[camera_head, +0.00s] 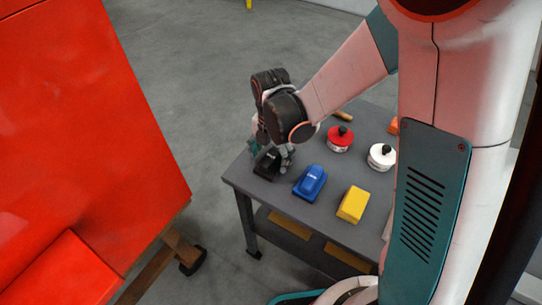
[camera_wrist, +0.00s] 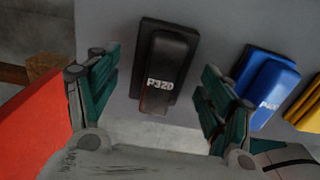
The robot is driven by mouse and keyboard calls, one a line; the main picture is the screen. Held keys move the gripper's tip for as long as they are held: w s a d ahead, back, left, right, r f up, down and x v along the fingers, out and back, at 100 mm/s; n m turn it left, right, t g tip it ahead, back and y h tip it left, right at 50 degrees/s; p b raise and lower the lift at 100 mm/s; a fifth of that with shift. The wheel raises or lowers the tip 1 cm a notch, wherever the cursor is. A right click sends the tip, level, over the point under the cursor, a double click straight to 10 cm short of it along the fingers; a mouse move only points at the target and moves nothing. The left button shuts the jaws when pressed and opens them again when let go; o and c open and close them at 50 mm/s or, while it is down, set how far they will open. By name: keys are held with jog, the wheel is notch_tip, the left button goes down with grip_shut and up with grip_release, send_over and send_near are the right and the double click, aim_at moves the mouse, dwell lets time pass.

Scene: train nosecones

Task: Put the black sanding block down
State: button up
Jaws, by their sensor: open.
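The black sanding block (camera_head: 267,163) sits on the grey table near its left corner in the head view. In the wrist view the black sanding block (camera_wrist: 166,65) shows the marking P320 and lies between my spread fingers. My gripper (camera_wrist: 160,95) is open, with a gap between each teal finger and the block. In the head view my gripper (camera_head: 271,153) is over the block and hides part of it.
A blue block (camera_head: 310,182) and a yellow block (camera_head: 353,204) stand to the right on the table (camera_head: 325,218). A red-topped can (camera_head: 340,139) and a white can (camera_head: 382,156) stand behind. A large red panel (camera_head: 80,130) fills the left.

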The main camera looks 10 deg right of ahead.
aim_at(271, 155)
notch_tip(271, 155, up, 12)
jog(key=p, duration=0.3)
jog(key=shift+r, duration=0.15)
jog(key=shift+w, duration=0.1)
